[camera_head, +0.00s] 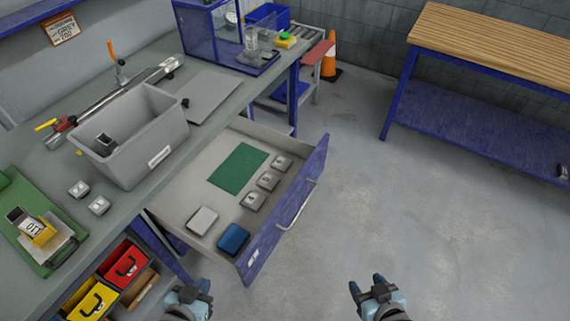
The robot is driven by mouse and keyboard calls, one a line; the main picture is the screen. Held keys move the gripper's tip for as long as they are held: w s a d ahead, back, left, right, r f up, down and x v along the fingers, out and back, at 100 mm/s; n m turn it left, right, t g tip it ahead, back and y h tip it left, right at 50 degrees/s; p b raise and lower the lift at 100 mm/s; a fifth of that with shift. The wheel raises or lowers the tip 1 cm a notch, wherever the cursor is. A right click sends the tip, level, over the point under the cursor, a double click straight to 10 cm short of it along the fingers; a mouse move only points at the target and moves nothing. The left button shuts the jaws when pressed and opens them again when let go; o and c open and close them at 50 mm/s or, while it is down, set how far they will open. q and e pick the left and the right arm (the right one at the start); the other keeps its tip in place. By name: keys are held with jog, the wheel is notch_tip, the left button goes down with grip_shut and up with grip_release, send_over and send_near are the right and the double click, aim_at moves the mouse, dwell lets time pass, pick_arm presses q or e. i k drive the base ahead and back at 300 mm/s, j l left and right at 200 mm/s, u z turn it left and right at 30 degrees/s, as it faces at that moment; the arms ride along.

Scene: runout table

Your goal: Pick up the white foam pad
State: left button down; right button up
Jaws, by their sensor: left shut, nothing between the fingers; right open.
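A white pad (203,220), which looks like the foam pad, lies flat in the open drawer (165,212), near its front left end, just left of a blue pad (233,239). My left gripper (190,287) is shut and empty, low in the picture, below the drawer's near corner and apart from the pad. My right gripper (367,286) is open and empty, over the floor to the right of the drawer.
The drawer also holds a green mat (238,168) and several grey blocks (268,181). Its blue front (290,215) has a handle. A grey bin (145,140) stands on the workbench above. Red and yellow bins (92,301) sit below.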

aim_at(201, 223)
jog(key=u, duration=0.85)
jog(key=j+u, duration=0.15)
jog(key=j, duration=0.25)
jog(key=i+j+u, duration=0.1)
jog(key=j, duration=0.25)
jog(key=i+j+u, duration=0.15)
jog(key=j, duration=0.25)
jog(key=k, duration=0.05)
